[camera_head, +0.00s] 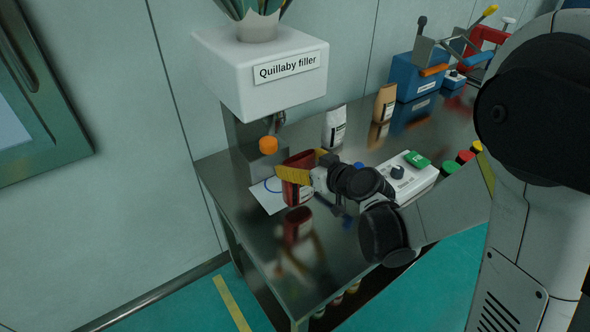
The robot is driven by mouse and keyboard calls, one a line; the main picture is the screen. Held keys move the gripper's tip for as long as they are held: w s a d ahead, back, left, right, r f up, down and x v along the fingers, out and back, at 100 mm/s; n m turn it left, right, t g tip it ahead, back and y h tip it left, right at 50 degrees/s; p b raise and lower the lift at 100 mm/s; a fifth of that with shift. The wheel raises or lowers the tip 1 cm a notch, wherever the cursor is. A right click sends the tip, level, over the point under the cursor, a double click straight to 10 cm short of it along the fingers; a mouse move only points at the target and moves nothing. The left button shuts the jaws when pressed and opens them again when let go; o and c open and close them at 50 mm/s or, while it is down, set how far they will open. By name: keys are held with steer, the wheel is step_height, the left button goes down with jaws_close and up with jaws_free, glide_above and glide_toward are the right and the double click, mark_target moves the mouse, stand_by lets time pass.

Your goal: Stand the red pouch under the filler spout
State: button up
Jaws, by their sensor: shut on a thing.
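The red pouch (289,193) is upright at the left end of the metal table, over or on a white sheet (263,199) with a blue ring mark. My gripper (298,170) is shut on the pouch, with its yellow fingers across the pouch's upper part. I cannot tell whether the pouch's base touches the sheet. The Quillaby filler (245,84) is a white box above and behind the pouch. Its spout (279,118) shows under the box, with an orange round part (268,145) beside it. The gripper hides part of the pouch's right side.
A white pouch (334,127) and a tan pouch (385,103) stand farther back on the shiny table (240,219). A white control box (408,178) with a green part is right of my gripper. A blue machine (414,79) stands at the back. The table's front-left area is clear.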

mark_target(294, 194)
steer(key=shift+w+a, duration=0.35)
steer(key=shift+w, duration=0.15)
steer(key=f, duration=0.1)
steer(key=f+b, duration=0.1)
steer(key=w+f+b, duration=0.1)
steer(key=shift+a+f, duration=0.15)
steer(key=shift+a, duration=0.15)
steer(key=shift+s, duration=0.1)
steer(key=shift+f, duration=0.1)
steer(key=shift+f+b, duration=0.2)
steer(key=shift+b, duration=0.2)
steer(key=o, duration=1.2)
steer(key=shift+r, duration=0.1)
